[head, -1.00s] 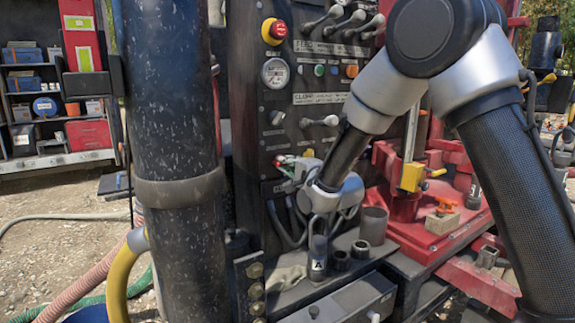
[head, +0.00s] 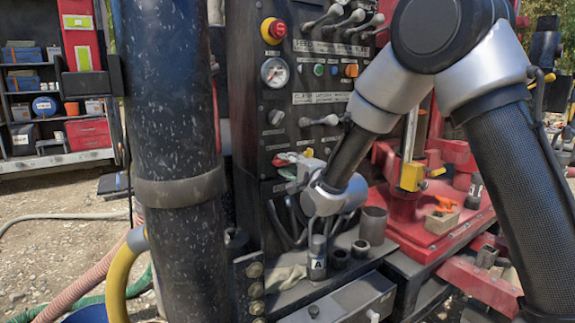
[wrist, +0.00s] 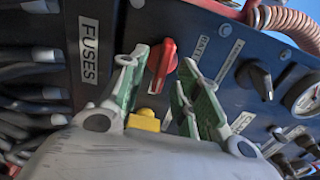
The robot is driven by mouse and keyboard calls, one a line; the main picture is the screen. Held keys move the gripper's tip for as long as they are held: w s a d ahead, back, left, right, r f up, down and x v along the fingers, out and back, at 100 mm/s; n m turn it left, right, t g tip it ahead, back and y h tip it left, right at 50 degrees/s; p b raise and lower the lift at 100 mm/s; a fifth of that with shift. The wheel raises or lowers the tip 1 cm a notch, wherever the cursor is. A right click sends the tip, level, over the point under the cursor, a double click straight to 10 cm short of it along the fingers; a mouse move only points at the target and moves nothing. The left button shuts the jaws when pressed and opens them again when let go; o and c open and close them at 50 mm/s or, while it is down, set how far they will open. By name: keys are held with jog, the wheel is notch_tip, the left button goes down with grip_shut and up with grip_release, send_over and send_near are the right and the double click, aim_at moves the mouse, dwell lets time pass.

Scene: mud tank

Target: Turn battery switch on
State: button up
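The battery switch is a red handle (wrist: 163,66) on the dark panel, near a partly hidden label starting "BATT" in the wrist view. In the head view, red (head: 281,161) shows at the panel beside the fingertips. My gripper (wrist: 160,78) is open, with one green-and-grey finger on each side of the red handle. A gap shows between the handle and each finger, so it is not gripped. In the head view my gripper (head: 298,167) is at the lower part of the panel. The lower part of the switch is partly hidden by the gripper body.
A yellow part (wrist: 145,120) sits below the handle. A "FUSES" label (wrist: 89,50) and dark cables (wrist: 30,95) are on the left. A black knob (wrist: 262,80) and gauge (wrist: 304,95) are on the right. A thick black column (head: 170,110) stands left of the panel.

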jog(key=v, duration=1)
jog(key=shift+s+d, duration=0.25)
jog(key=shift+s, duration=0.05)
jog(key=s+d+r+n+g+h, duration=0.1)
jog(key=s+d+n+g+h, duration=0.15)
jog(key=d, duration=0.75)
jog(key=s+d+r+n+g+h, duration=0.1)
jog(key=s+d+n+g+h, duration=0.2)
jog(key=d, duration=0.6)
jog(key=s+d+n+g+h, duration=0.2)
jog(key=s+d, duration=0.4)
jog(key=s, duration=0.6)
jog(key=s+d+n+g+h, duration=0.2)
jog(key=s+d, duration=0.5)
jog(key=s, duration=0.6)
jog(key=shift+s+d+f+n+g, duration=0.3)
jog(key=shift+f+n+g, duration=0.3)
jog(key=shift+n, duration=0.35)
jog(key=shift+r+h, duration=0.1)
jog(key=shift+h, duration=0.15)
